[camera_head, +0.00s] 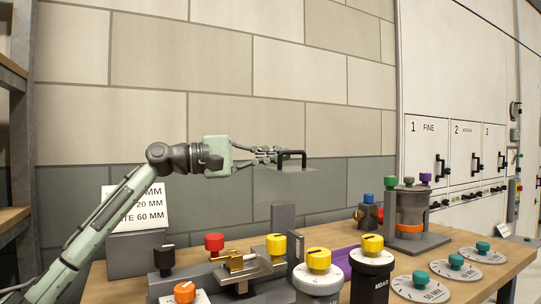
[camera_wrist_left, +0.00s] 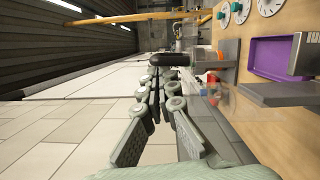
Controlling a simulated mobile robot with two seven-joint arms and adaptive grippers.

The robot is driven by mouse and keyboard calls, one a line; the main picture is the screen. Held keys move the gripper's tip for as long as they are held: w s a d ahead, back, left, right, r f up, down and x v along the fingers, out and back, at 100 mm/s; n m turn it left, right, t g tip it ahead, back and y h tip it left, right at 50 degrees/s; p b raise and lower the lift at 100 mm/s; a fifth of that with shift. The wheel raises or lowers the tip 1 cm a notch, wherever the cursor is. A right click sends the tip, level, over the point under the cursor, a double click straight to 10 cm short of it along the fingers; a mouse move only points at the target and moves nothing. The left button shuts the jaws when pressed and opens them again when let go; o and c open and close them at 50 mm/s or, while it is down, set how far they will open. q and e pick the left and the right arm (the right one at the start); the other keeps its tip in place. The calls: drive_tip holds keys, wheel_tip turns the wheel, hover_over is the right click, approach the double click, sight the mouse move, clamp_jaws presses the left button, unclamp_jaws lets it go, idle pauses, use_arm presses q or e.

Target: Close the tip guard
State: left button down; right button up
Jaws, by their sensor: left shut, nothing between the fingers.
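The tip guard (camera_head: 290,180) looks like a faint clear panel with a black bar handle (camera_head: 291,154) on top. It stands raised over the bench, above a grey upright post (camera_head: 283,222). My left gripper (camera_head: 274,155) is shut and empty, level with the handle and right at its left side. I cannot tell whether they touch. In the left wrist view the black handle (camera_wrist_left: 170,59) lies just beyond the shut fingertips (camera_wrist_left: 158,82). The panel is hard to make out there. My right gripper is not in view.
The wooden bench (camera_head: 462,287) holds a brass torch-like part (camera_head: 235,263), red, yellow and orange knobs, and teal-knobbed dials (camera_head: 455,266). A burner-like canister (camera_head: 410,208) stands at the right. A label sign (camera_head: 137,205) stands behind the left forearm. The space above the bench is open.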

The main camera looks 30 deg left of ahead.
sight(284, 154)
use_arm(q)
drive_tip(key=shift+s, duration=0.1)
idle(0.3)
drive_tip(key=shift+s+d+m, duration=0.15)
drive_tip(key=shift+d+m, duration=0.15)
drive_tip(key=shift+s+d+f+m+g, duration=0.15)
drive_tip(key=shift+s+d+f+m, duration=0.1)
drive_tip(key=shift+d+m, duration=0.3)
drive_tip(key=shift+s+d+f+m+g, duration=0.15)
drive_tip(key=shift+s+d+m, duration=0.1)
drive_tip(key=shift+d+m, duration=0.25)
drive_tip(key=s+d+f+m+y+b, duration=0.1)
drive_tip(key=d+f+m+y, duration=0.1)
drive_tip(key=f+m, duration=0.4)
drive_tip(key=s+d+f+m+y+b, duration=0.1)
drive_tip(key=s+d+f+m+y, duration=0.1)
drive_tip(key=f+m, duration=0.4)
drive_tip(key=shift+d+f+m+y, duration=0.15)
drive_tip(key=shift+d+m+y, duration=0.2)
drive_tip(key=shift+d, duration=0.2)
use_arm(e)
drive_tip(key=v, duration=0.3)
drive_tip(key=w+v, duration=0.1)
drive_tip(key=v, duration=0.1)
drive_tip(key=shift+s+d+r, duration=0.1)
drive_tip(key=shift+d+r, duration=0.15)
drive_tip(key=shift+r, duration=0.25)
use_arm(q)
drive_tip(key=shift+s, duration=0.1)
